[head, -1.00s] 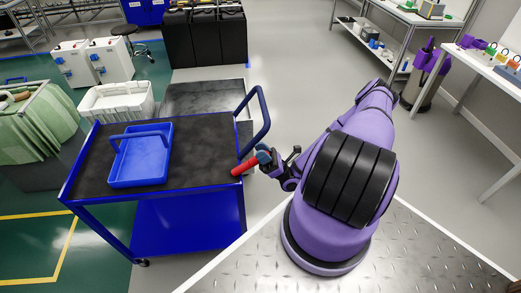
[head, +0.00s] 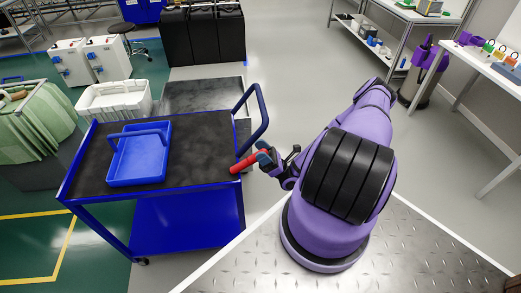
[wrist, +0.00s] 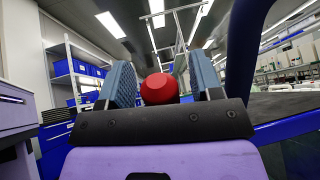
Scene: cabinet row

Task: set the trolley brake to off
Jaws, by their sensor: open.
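The trolley (head: 205,176) is blue with a black top and stands left of my arm. Its blue push handle (head: 264,110) rises at its right end. A red brake lever (head: 243,163) sticks out below the handle, sloping up to the right. My gripper (head: 266,158) is at the lever's upper right end. In the wrist view, the lever's red end (wrist: 159,89) sits between the two blue-grey fingers of my gripper (wrist: 163,82). The fingers are apart, with a gap seen on the right; contact on the left cannot be told. The lever's base is hidden there.
A blue tray (head: 139,154) lies on the trolley top. A white crate (head: 114,100) and a green-draped bin (head: 36,138) stand beyond and left of the trolley. Black cabinets (head: 203,37) stand at the back. The grey floor (head: 300,70) behind my arm is clear.

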